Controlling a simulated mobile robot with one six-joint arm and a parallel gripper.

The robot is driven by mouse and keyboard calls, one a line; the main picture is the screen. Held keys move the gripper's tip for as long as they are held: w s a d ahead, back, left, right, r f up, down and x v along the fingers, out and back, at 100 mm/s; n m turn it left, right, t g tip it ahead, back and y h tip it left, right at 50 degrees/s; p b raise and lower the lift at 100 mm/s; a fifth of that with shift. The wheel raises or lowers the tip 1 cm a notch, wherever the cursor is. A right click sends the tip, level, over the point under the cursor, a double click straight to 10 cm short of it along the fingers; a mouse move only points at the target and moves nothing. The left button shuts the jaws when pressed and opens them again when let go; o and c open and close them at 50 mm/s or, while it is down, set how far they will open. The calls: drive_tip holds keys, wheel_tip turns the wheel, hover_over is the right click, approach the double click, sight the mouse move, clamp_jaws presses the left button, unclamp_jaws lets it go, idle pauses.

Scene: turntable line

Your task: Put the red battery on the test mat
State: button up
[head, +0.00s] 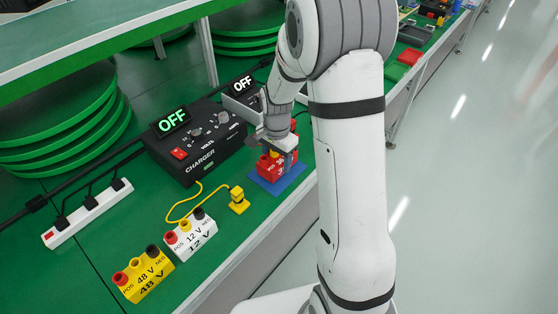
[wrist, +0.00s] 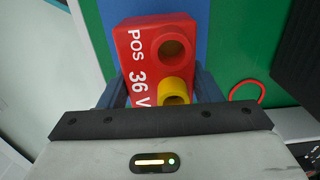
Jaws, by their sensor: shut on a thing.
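The red battery (head: 268,166), marked POS 36 V, is upright over the blue test mat (head: 293,183) in the head view. It appears to stand on the mat, but a small gap beneath cannot be ruled out. In the wrist view the red battery (wrist: 137,40) shows a red socket and a yellow one, with part of the blue mat (wrist: 110,8) behind. My gripper (head: 277,145) is above the battery, its fingers shut on it from both sides. In the wrist view my gripper (wrist: 161,88) hides the battery's near end.
A black charger (head: 200,160) with OFF displays stands left of the mat. A yellow plug (head: 238,200) on a cable lies in front. A white 12 V battery (head: 192,235), yellow 48 V battery (head: 143,275) and white power strip (head: 88,213) stand at left. The table edge is close right.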

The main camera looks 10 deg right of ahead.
drive_tip(key=shift+f, duration=0.6)
drive_tip(key=shift+f, duration=0.15)
drive_tip(key=o, duration=1.5)
drive_tip(key=shift+c, duration=0.2)
wheel_tip(320, 180, up, 12)
drive_tip(key=shift+r+p, duration=0.1)
drive_tip(key=shift+p, duration=0.25)
drive_tip(key=s+r+n+t, duration=0.1)
drive_tip(key=s+r+n, duration=0.2)
drive_tip(key=s, duration=0.7)
drive_tip(key=s+r+n+t, duration=0.1)
drive_tip(key=s+r+n, duration=0.2)
drive_tip(key=s+n, duration=0.4)
drive_tip(key=s, duration=0.4)
drive_tip(key=shift+d+r+n, duration=0.4)
